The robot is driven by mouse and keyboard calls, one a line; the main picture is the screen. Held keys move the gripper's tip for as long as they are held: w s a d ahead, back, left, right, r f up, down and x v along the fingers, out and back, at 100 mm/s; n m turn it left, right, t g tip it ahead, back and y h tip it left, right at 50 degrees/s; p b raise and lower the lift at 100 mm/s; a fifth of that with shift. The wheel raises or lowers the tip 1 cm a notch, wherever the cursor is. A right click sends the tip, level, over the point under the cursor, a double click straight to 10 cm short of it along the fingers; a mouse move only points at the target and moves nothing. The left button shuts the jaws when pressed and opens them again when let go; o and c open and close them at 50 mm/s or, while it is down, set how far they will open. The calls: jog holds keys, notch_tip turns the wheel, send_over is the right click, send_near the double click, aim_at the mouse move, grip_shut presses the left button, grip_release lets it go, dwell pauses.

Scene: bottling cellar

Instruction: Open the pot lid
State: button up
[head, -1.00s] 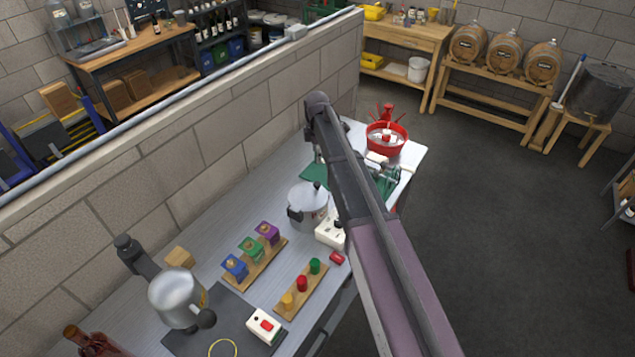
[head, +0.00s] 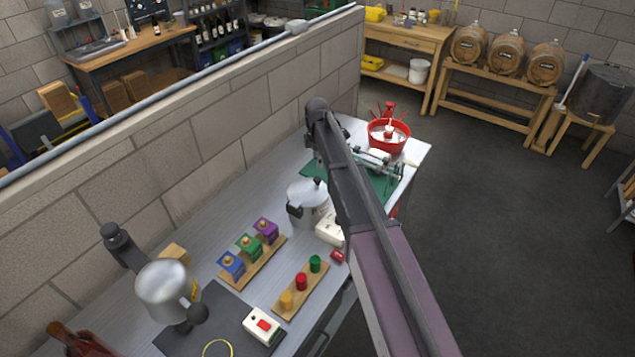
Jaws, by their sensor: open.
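The pot (head: 308,212) is a silver metal vessel on the grey workbench (head: 200,215), right of the wooden block with coloured cubes. Its lid (head: 304,191) sits on top, with a dark upright knob (head: 317,182) and a dark side handle at the left. The lid looks closed. My arm passes just right of the pot, from the bottom right up to a dark joint above it. The part of my arm beyond that joint is mostly hidden, and I cannot make out my gripper. The pot's right side is close to the arm in the picture.
A white box (head: 330,230) stands close right of the pot. A green mat (head: 378,183) with a metal device and a red bowl (head: 388,136) lie behind. A silver rounded vessel (head: 165,290) stands front left. A block wall (head: 190,150) runs along the bench's left side.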

aim_at(318, 179)
jog(key=shift+f+b, duration=3.85)
jog(key=shift+f, duration=0.25)
grip_shut()
